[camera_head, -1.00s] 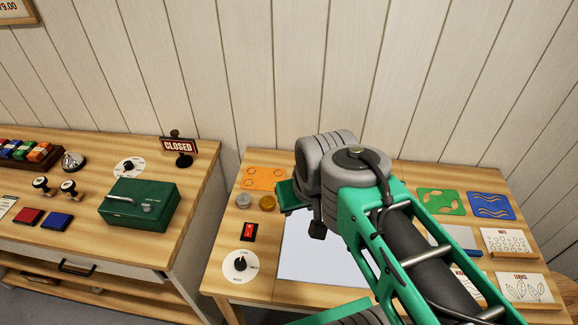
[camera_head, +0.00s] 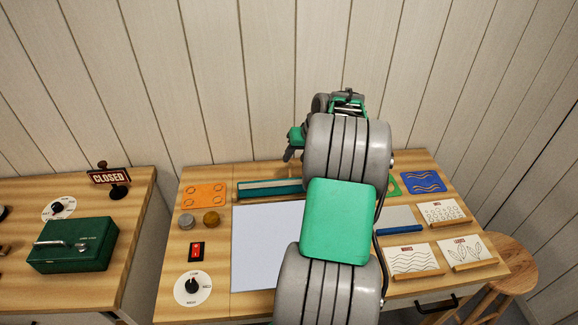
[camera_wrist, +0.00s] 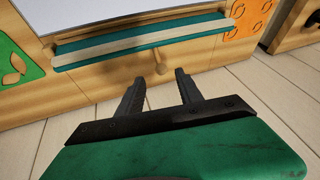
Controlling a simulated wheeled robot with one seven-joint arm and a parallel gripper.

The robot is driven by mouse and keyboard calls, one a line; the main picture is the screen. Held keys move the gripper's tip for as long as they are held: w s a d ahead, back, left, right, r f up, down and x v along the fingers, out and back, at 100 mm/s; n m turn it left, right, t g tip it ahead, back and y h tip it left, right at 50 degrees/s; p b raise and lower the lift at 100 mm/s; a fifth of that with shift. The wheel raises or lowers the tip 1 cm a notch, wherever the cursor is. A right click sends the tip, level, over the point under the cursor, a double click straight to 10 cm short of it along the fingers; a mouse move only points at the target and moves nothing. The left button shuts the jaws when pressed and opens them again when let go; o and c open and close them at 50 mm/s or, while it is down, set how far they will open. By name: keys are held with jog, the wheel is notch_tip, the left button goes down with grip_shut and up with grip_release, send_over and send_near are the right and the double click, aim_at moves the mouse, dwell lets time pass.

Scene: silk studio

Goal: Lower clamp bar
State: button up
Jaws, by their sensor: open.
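The clamp bar (camera_head: 268,188) is a long teal bar with a pale stripe. It lies across the far edge of a white board (camera_head: 262,245) on the right table; my arm hides its right part in the head view. The bar also shows across the top of the wrist view (camera_wrist: 145,42), with a small round wooden knob (camera_wrist: 157,66) beside its middle. My gripper (camera_wrist: 160,76) is open and empty, its dark fingers pointing toward the knob and bar, apparently just short of them. In the head view, my gripper (camera_head: 289,154) is small and partly hidden, near the wall.
An orange stencil (camera_head: 204,196), two round pots, a red switch (camera_head: 197,251) and a dial (camera_head: 192,288) stand left of the board. A blue stencil (camera_head: 423,182) and printed cards (camera_head: 411,259) lie to the right. A plank wall stands close behind the table.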

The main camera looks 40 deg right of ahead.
aim_at(290, 164)
jog(key=p+x, duration=0.1)
jog(key=x, duration=0.6)
jog(key=shift+a+r, duration=0.1)
jog(key=shift+a, duration=0.05)
grip_shut()
dwell(1.1)
